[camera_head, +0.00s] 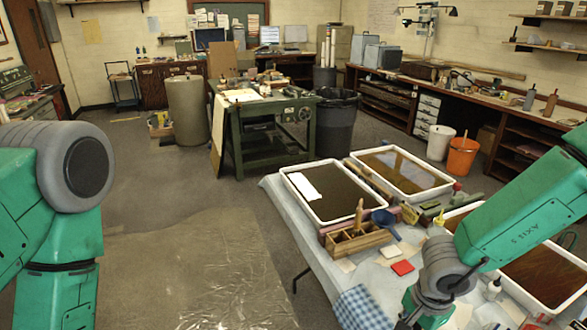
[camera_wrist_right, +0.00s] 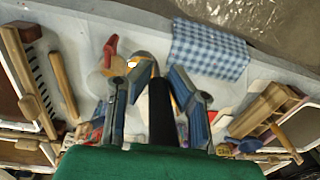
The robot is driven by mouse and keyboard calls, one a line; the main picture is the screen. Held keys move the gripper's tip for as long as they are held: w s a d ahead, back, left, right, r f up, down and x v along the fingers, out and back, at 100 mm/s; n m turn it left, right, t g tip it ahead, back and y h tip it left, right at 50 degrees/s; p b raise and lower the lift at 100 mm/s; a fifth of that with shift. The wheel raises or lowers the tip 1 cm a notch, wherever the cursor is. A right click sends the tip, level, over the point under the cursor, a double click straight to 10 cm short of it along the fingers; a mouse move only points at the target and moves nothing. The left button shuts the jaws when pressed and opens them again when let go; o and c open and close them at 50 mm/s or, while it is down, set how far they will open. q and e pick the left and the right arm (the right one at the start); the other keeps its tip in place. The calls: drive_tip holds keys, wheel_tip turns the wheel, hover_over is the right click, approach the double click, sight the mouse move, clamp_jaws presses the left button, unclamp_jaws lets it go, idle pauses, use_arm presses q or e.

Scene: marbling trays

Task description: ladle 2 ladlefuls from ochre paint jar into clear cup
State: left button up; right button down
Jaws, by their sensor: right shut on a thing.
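In the right wrist view my right gripper (camera_wrist_right: 160,88) is shut on a dark handle (camera_wrist_right: 161,115), which appears to be the ladle's. A curved shiny metal part (camera_wrist_right: 144,59) shows just beyond the fingers; whether it is the ladle's bowl or hook is unclear. A pale round item with a red-orange part (camera_wrist_right: 110,50) lies beyond the left finger; I cannot tell what it is. The ochre paint jar and the clear cup cannot be made out for certain. In the head view my right arm hides part of the table and its fingers do not show. My left gripper is out of view.
A table covered with pale cloth (camera_head: 290,215) holds shallow white-rimmed trays (camera_head: 300,207), a wooden caddy (camera_head: 357,243), a blue scoop (camera_head: 385,221) and a red square (camera_head: 402,267). A blue checked cloth (camera_head: 362,308) hangs at the front edge. The floor sheet (camera_head: 190,270) at left is clear.

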drive_tip(key=s+f+n+b, duration=0.4)
drive_tip(key=f+n+b, duration=0.2)
drive_tip(key=n+b, duration=0.6)
drive_tip(key=shift+s+f+n+g+y+b, duration=0.15)
drive_tip(key=shift+s+n+g+y+b, duration=0.2)
drive_tip(key=shift+b, duration=0.7)
drive_tip(key=shift+a, duration=0.2)
